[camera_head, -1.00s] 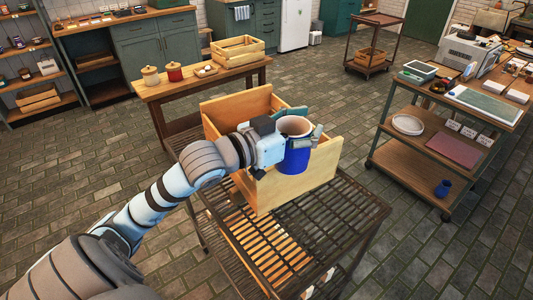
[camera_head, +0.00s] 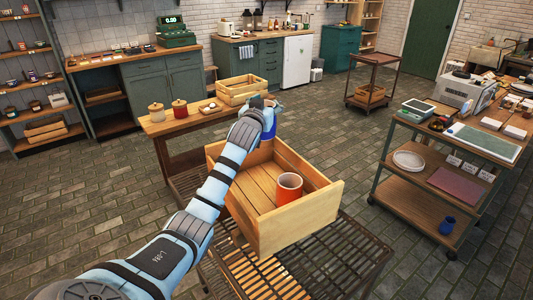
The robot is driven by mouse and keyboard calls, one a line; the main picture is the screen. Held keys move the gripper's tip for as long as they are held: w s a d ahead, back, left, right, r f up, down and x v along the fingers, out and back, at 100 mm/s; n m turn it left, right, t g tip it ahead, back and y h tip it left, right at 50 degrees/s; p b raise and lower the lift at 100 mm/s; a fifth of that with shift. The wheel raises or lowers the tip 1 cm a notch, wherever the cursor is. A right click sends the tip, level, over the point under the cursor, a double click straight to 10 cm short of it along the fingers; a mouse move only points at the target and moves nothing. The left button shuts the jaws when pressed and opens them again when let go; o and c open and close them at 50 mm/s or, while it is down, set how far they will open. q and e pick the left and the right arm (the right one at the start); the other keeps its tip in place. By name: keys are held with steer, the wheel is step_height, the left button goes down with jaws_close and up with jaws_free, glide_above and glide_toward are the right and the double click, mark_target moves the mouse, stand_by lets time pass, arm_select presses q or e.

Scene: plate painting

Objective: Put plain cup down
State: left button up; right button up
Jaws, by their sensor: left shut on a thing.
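My left gripper (camera_head: 268,108) is shut on a blue cup (camera_head: 264,130), largely hidden behind my wrist. It holds the cup over or just beyond the far left part of the open wooden crate (camera_head: 300,217); I cannot tell whether the cup touches anything. An orange-red cup (camera_head: 289,190) with a pale inside stands upright in the crate, towards its near right side. Which of the two cups is the plain one is not clear. My right gripper is not in view.
The crate sits on a dark slatted rack (camera_head: 345,265). Behind it, a wooden table (camera_head: 160,127) carries two lidded jars and another crate (camera_head: 243,88). A shelf cart (camera_head: 405,195) with a white plate (camera_head: 408,160) and a small blue vase (camera_head: 447,226) stands at the right. Floor between is clear.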

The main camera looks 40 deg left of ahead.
arm_select(q)
step_height(320, 180, down, 12)
steer(key=b, duration=0.2)
steer(key=shift+f+b, duration=0.5)
steer(key=shift+b, duration=0.1)
steer(key=o, duration=1.5)
steer(key=shift+s+d, duration=0.1)
steer(key=shift+d, duration=0.05)
steer(key=shift+o, duration=0.2)
steer(key=r+p+v, duration=0.1)
steer(key=v, duration=0.6)
steer(key=shift+s+p, duration=0.15)
steer(key=shift+p, duration=0.2)
